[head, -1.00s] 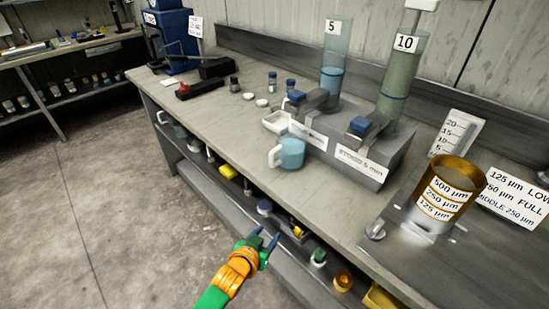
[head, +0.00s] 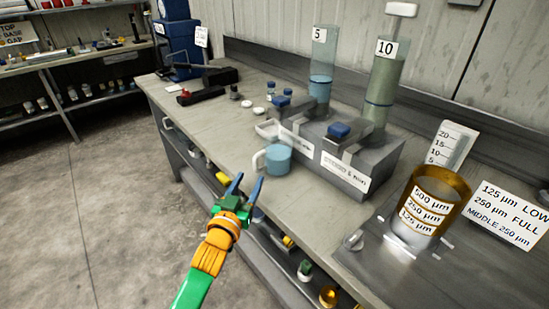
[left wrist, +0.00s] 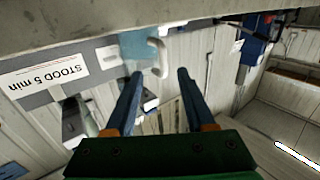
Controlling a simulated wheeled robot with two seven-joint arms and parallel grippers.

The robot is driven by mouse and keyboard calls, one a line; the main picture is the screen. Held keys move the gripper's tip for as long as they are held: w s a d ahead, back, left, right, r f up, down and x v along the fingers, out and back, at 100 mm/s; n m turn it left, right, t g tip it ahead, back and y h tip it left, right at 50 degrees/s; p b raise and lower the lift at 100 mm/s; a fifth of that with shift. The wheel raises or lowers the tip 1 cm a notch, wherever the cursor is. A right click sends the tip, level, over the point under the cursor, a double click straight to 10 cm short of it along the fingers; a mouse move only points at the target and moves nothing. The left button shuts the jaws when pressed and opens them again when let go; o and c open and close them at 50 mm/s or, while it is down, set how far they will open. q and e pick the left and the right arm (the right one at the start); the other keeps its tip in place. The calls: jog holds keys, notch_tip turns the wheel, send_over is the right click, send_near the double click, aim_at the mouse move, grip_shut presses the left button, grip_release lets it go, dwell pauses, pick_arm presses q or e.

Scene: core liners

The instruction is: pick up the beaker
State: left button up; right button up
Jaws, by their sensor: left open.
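The beaker (head: 278,160) is light blue with a pale handle on its left side. It stands upright near the front edge of the bench, in front of the grey block with the "STOOD 5 min" label. My left gripper (head: 248,180) is open and empty, just in front of the bench edge with its fingers pointing toward the beaker. In the left wrist view, which is upside down, the beaker (left wrist: 136,48) and its handle lie beyond the open fingers (left wrist: 158,75), apart from them. My right gripper is not in view.
Two tall cylinders marked 5 (head: 321,70) and 10 (head: 384,85) stand behind the beaker. A white tray (head: 268,130) is close behind it. A brass sieve stack (head: 430,205) stands at the right. The bench top (head: 215,135) left of the beaker is mostly clear.

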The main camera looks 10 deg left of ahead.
aim_at(254, 163)
pick_arm(q)
jog(key=w, duration=0.3)
jog(key=w+r, duration=0.1)
jog(key=w, duration=0.1)
jog(key=shift+a, duration=0.1)
grip_shut()
jog(key=shift+r, duration=0.1)
